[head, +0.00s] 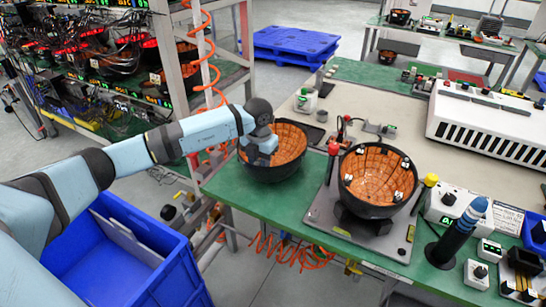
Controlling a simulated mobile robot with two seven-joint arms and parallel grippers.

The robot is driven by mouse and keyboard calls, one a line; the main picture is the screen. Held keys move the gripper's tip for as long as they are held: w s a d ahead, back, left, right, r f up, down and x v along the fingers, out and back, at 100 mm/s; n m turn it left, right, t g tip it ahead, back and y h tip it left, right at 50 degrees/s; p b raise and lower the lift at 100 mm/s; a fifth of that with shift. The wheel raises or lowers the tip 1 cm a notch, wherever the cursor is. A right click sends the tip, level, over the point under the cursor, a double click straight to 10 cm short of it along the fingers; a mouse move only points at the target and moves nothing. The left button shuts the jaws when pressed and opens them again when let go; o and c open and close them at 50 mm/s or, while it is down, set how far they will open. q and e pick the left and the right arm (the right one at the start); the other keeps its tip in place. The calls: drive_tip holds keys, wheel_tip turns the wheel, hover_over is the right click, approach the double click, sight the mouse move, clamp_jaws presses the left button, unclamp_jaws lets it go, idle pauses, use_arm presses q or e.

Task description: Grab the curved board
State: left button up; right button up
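A curved board (290,146), a bowl with a dark outside and an orange, grid-lined inside, sits on the green bench mat at the bench's left end. My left gripper (262,155) is at this bowl's left side, over its rim and partly inside its outline. Its fingers are too small and hidden to show whether they are open or shut, or touching the board. A second curved board (376,176), orange inside with small white pieces near its rim, sits on a grey fixture plate (340,233) to the right. My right gripper is not in view.
A rack (110,75) with cables and more bowls stands at the left. A blue crate (125,255) is below my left arm. An orange coiled hose (203,60) hangs near the bowl.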

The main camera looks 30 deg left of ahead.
use_arm(q)
clamp_jaws()
drive_tip(key=shift+r, duration=0.2)
